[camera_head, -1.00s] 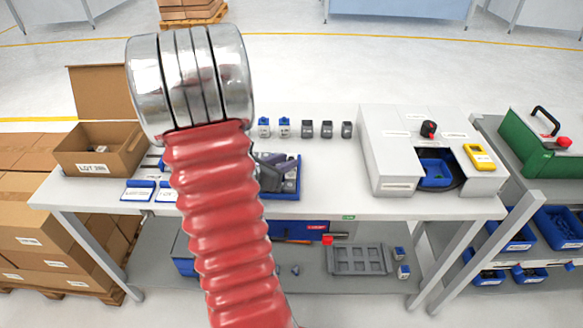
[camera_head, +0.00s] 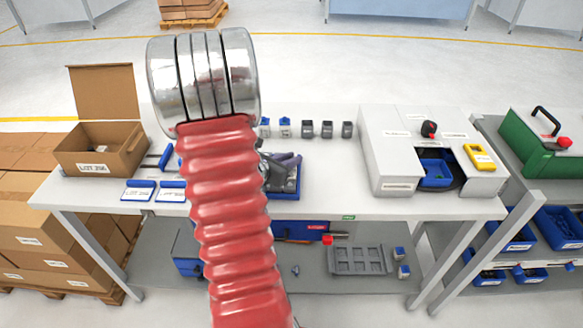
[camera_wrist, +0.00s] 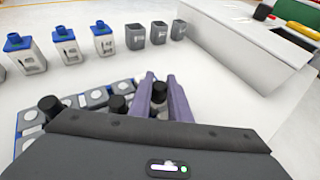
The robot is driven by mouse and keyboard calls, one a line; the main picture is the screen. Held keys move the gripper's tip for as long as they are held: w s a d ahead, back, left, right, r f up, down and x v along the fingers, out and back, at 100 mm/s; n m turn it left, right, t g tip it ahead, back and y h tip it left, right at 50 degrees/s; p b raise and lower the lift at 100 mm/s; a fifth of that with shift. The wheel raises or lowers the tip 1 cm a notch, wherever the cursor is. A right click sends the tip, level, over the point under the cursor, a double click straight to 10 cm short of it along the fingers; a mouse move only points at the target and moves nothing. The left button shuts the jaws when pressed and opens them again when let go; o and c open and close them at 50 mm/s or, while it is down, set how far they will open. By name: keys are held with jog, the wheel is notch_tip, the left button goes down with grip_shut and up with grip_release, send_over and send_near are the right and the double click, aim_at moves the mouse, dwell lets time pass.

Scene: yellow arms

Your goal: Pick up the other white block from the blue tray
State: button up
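The blue tray (camera_head: 287,197) stands on the white table, partly hidden behind my arm. In the wrist view its blue rim (camera_wrist: 19,124) runs along the lower left, and it holds several grey blocks (camera_wrist: 97,98) with pale round faces and some black knobs. I cannot tell which piece in it is a white block. My gripper (camera_head: 296,157) is over the tray. The gripper's body hides the near part of the tray.
Several white containers with blue tops (camera_wrist: 67,45) and three grey ones (camera_wrist: 159,33) stand in a row behind the tray. A white machine housing (camera_head: 395,150) is to the right. An open carton (camera_head: 100,155) is at the left. Clear table lies right of the tray.

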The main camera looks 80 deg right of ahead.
grip_shut()
jog(key=shift+r, duration=0.15)
notch_tip(320, 180, up, 10)
jog(key=shift+f, duration=0.1)
dwell(0.6)
dwell(0.5)
